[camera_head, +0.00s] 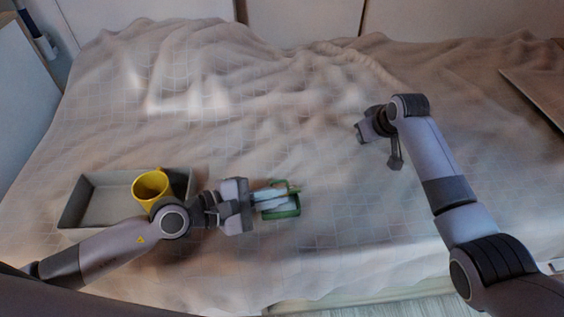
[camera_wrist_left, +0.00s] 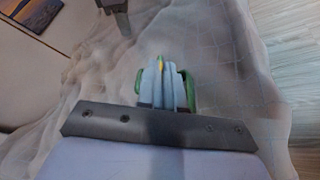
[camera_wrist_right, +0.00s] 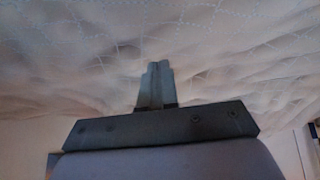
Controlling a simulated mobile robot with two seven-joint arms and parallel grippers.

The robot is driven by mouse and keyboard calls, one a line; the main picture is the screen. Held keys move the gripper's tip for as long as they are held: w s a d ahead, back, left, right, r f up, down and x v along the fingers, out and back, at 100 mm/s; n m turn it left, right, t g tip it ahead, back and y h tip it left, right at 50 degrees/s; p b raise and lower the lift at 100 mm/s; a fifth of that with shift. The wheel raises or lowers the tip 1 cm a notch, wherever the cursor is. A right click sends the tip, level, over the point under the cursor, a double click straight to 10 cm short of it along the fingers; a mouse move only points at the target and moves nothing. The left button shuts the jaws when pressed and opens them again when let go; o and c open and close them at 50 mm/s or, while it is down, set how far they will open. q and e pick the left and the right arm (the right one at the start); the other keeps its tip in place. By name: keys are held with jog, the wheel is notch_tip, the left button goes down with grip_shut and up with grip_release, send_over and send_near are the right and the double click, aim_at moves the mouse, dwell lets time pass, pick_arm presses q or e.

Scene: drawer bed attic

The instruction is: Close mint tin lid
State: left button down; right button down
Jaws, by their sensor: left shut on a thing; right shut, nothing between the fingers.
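The green mint tin (camera_head: 292,212) lies on the bed, right of my left gripper (camera_head: 279,192). A pale inside shows between its green edges, so it looks at least partly open. In the left wrist view, green parts of the tin (camera_wrist_left: 189,88) show on both sides of my left fingers (camera_wrist_left: 160,64). My left gripper is shut on the tin; its fingers hide which part, lid or body, they hold. My right gripper (camera_head: 396,161) is shut and empty above the bed, up and to the right of the tin. Its closed fingers (camera_wrist_right: 157,70) show in the right wrist view.
A grey tray (camera_head: 90,204) lies left on the bed, with a yellow mug (camera_head: 151,184) at it, close to my left forearm. The rumpled blanket (camera_head: 330,150) is clear between my arms. A brown flat panel (camera_head: 540,92) is at the far right.

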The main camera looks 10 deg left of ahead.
jog(key=s+a+r+n+g+y, duration=0.1)
jog(key=s+a+r+n+g, duration=0.1)
jog(key=a+r+n, duration=0.3)
jog(key=s+a+r+n+g+y, duration=0.1)
jog(key=s+a+r+n+g, duration=0.15)
jog(key=a, duration=0.55)
jog(key=s+a+r+n+g+h, duration=0.2)
jog(key=s+a+r+n+g, duration=0.25)
jog(key=s+r+n, duration=0.55)
jog(key=shift+m, duration=0.55)
jog(key=shift+w+d+f+x, duration=0.1)
jog(key=shift+d+x, duration=0.1)
jog(key=shift+x, duration=1.75)
jog(key=shift+w+d+f+x, duration=0.15)
jog(key=shift+d+x, duration=0.1)
jog(key=shift+x, duration=1.75)
jog(key=shift+w+d+x, duration=0.1)
jog(key=shift+d+x, duration=0.1)
jog(key=shift+x, duration=1.75)
jog(key=shift+s, duration=0.1)
